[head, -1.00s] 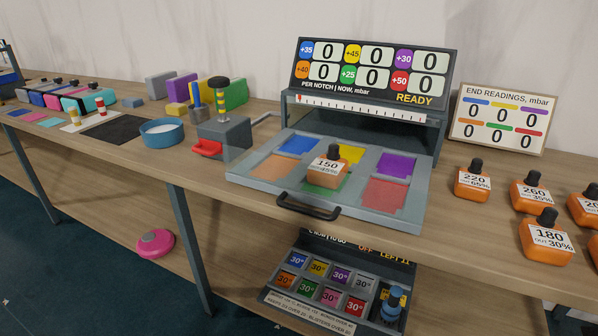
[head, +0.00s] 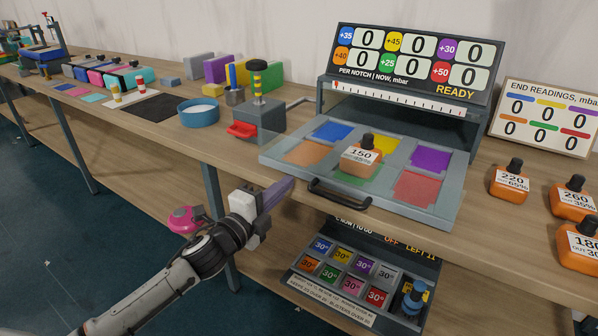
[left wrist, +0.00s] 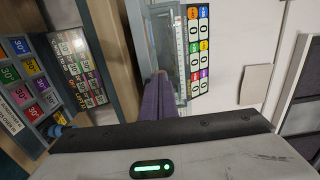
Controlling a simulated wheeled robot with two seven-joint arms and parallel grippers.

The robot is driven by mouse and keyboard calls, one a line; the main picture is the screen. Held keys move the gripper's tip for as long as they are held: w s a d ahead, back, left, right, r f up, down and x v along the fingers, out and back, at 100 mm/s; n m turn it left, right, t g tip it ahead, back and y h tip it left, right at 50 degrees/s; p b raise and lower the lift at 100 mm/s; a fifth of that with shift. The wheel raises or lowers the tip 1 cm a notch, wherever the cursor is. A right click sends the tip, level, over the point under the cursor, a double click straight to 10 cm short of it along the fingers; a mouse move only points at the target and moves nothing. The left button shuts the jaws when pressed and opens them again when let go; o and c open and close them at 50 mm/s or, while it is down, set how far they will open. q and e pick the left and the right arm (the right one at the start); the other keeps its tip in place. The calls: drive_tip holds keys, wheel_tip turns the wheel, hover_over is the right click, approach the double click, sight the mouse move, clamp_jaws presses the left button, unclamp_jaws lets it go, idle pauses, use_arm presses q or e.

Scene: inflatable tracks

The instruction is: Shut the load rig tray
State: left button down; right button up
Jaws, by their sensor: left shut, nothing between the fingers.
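The load rig tray (head: 278,158) is a grey slab with coloured squares, pulled out in front of the load rig (head: 400,110). Its dark handle (head: 340,197) is on the front edge. An orange 150 weight (head: 361,156) stands on the tray, over parts of the squares. My left gripper (head: 284,188) is shut and empty, with purple fingers. In the head view its tips show just left of the handle, near the tray's front left corner; contact cannot be told. The fingers also show in the left wrist view (left wrist: 158,85), pointing towards the rig. My right gripper is out of view.
Orange weights (head: 511,180) stand on the bench to the right. A grey block with a red lever (head: 258,120) and a blue dish (head: 198,112) stand left of the tray. A box of 30° pieces (head: 345,275) sits below the bench top.

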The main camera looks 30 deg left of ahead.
sight(306, 166)
use_arm(q)
drive_tip(key=w, duration=0.7)
drive_tip(key=shift+d, duration=0.15)
